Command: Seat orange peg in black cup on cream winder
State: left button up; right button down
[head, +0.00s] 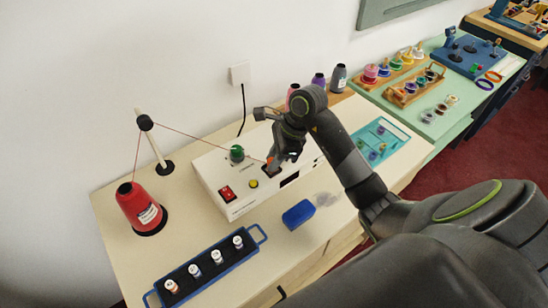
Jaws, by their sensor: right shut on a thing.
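The cream winder (215,170) is a low box on the table, with a red switch (227,194), a yellow button (254,183) and a green spool (237,154) on it. My right gripper (273,158) hangs over the winder and is shut on the orange peg (270,160), of which only a small part shows. The peg is right at the black cup (267,173) on the winder top. The gripper partly hides both, so I cannot tell how deep the peg sits. My left gripper is not in view.
A red thread cone (138,205) stands left, with thread running over a post (153,143) towards the winder. A blue tray (190,273) of small bobbins and a blue block (298,214) lie in front. A teal tray (392,137) lies right. Several spools stand behind my arm.

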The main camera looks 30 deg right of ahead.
jog(key=c, duration=1.2)
grip_release()
jog(key=b+v, duration=0.3)
jog(key=v, duration=1.4)
jog(key=shift+s+r, duration=0.1)
jog(key=shift+r, duration=0.1)
